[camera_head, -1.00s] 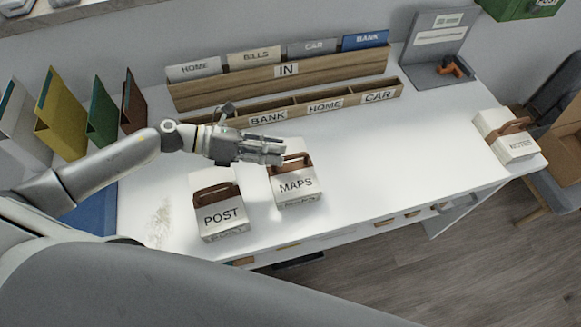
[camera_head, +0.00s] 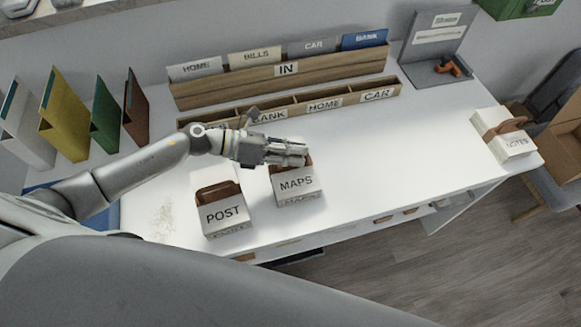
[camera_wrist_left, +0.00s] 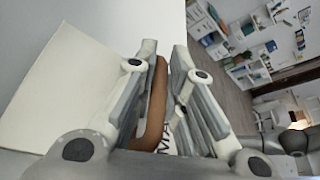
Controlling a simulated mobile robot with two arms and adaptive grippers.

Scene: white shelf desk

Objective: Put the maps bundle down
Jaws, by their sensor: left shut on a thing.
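The maps bundle (camera_head: 297,185) is a white block labelled MAPS with a brown handle, near the front of the white desk. My left gripper (camera_head: 298,154) is at its top and shut on the handle. In the left wrist view the brown handle (camera_wrist_left: 153,105) stands between the two fingers (camera_wrist_left: 158,100), with part of the MAPS lettering below. The fingers hide part of the handle in the head view. The bundle looks upright and at or very near the desk top; I cannot tell whether it touches. My right gripper is not in view.
The POST bundle (camera_head: 224,212) stands close on the left. Behind are a wooden IN rack (camera_head: 284,78) and a low divided tray (camera_head: 290,115). The NOTES bundle (camera_head: 507,137) is at the right end. The desk (camera_head: 400,160) between MAPS and NOTES is clear.

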